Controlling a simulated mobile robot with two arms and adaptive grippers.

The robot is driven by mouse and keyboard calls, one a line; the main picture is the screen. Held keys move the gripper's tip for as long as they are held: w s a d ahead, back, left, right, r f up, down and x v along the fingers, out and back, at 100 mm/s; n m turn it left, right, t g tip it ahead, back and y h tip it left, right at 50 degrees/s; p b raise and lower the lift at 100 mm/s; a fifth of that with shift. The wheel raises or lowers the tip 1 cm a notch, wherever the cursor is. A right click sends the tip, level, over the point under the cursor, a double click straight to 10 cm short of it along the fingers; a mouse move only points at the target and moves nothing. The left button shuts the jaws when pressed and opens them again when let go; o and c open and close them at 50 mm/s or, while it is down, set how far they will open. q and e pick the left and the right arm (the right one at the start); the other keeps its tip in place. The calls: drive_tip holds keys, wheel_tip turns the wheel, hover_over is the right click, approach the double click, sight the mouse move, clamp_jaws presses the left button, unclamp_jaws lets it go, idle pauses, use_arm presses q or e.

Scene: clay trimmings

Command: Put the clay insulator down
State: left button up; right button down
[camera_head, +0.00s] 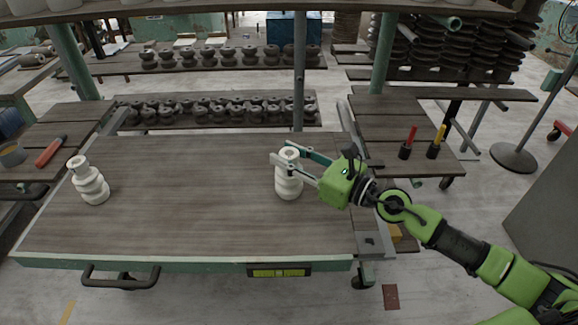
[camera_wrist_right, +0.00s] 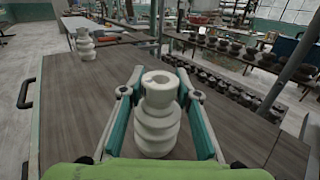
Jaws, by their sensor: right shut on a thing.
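A white ribbed clay insulator (camera_head: 289,184) stands upright at the right part of the wooden cart top (camera_head: 180,215). My right gripper (camera_head: 283,158) comes in from the right and is shut around its upper part. In the right wrist view the insulator (camera_wrist_right: 157,125) sits between the two teal-lined fingers, with its hollow top showing. Its base appears at the board's surface; I cannot tell whether it bears on it. A second white insulator (camera_head: 88,180) stands at the left end of the cart top, and it also shows in the right wrist view (camera_wrist_right: 85,44). My left gripper is not in view.
The middle of the cart top is clear. A post (camera_head: 299,70) rises behind the cart, and racks with several dark insulators (camera_head: 215,107) stand beyond. A side table (camera_head: 400,130) at the right holds a red-handled and a yellow-handled tool. A red-handled tool (camera_head: 51,151) lies far left.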

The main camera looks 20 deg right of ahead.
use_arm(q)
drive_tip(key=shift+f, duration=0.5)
use_arm(e)
drive_tip(key=shift+f, duration=0.45)
drive_tip(key=shift+f+b, duration=0.25)
drive_tip(key=shift+b, duration=0.1)
drive_tip(key=c, duration=1.5)
unclamp_jaws()
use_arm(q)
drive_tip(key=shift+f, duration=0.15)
